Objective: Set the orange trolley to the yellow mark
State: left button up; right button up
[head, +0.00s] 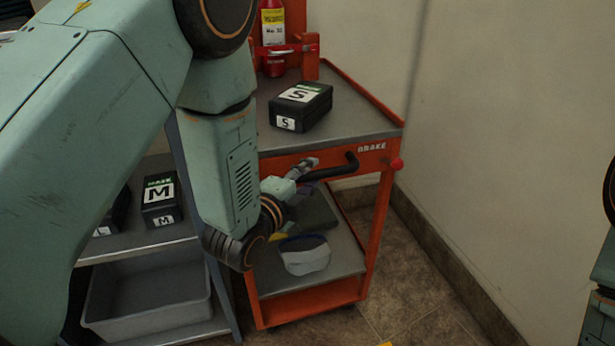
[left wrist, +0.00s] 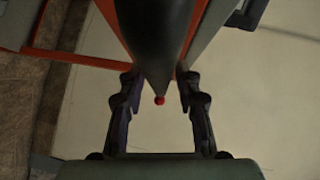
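The orange trolley (head: 375,235) stands by the wall corner, with a grey top, a lower shelf, a "BRAKE" label and a red knob (head: 397,164). Its black handle (head: 345,169) sticks out from the front. My left gripper (head: 306,178) is at the handle. In the left wrist view my left gripper (left wrist: 160,82) has its fingers apart on either side of the dark handle (left wrist: 155,45); no firm grip shows. The red knob (left wrist: 159,100) shows beyond it. A small yellow patch (head: 386,344) on the floor at the bottom edge may be the mark. My right gripper is out of view.
A black "S" box (head: 302,106) and a red bottle (head: 272,40) are on the trolley top. A white-and-blue item (head: 305,256) lies on its lower shelf. A grey rack (head: 150,242) stands close left, with a grey bin (head: 148,302). The wall (head: 510,120) bounds the right; tiled floor lies in front.

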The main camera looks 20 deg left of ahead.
pick_arm(q)
grip_shut()
jog(key=shift+s+d+f, duration=0.1)
dwell(0.7)
